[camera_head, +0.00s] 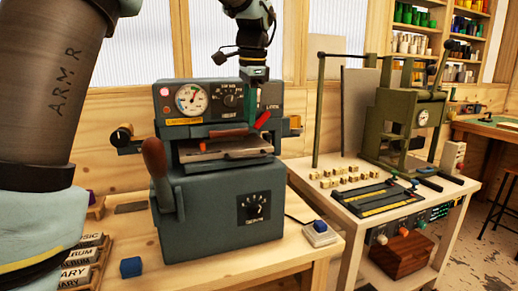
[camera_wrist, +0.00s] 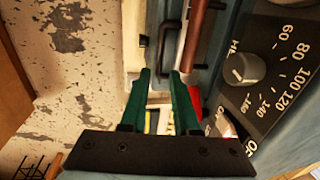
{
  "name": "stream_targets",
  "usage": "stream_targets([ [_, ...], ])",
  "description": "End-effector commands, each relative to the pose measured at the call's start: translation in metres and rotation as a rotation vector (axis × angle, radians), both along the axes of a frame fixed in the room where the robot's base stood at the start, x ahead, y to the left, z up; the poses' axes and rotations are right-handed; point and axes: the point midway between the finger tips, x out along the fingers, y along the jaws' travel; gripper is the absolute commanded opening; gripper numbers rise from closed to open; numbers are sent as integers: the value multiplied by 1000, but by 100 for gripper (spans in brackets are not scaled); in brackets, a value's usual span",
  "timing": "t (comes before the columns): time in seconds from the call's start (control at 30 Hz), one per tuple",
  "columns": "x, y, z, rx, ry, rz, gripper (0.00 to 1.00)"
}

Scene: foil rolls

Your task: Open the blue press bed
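The blue press (camera_head: 222,215) stands on the wooden bench, with a gauge and a dial on its upper body. Its bed (camera_head: 225,147) is a flat plate in the slot between the upper and lower bodies. A red lever (camera_head: 263,119) sits at the upper right, beside the word LOCK. A brown-gripped handle (camera_head: 155,160) stands at the left. My gripper (camera_head: 251,118) points down in front of the upper body, just left of the red lever. In the wrist view, its green fingers (camera_wrist: 162,74) are apart, with the red lever (camera_wrist: 195,101) beside the right finger. Contact is unclear.
A blue cube (camera_head: 131,267) and labelled boxes (camera_head: 85,262) lie on the bench at the left. A small switch box (camera_head: 319,233) is right of the press. A green press (camera_head: 405,120) stands on a white table (camera_head: 345,205) at the right.

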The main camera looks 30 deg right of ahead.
Motion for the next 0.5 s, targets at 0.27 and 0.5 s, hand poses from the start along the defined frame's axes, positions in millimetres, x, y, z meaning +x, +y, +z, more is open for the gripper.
stream_targets([
  [0.27, 4, 0, -20, 3, 2, 2, 30],
  [0.5, 12, 0, -64, 4, 3, 2, 30],
])
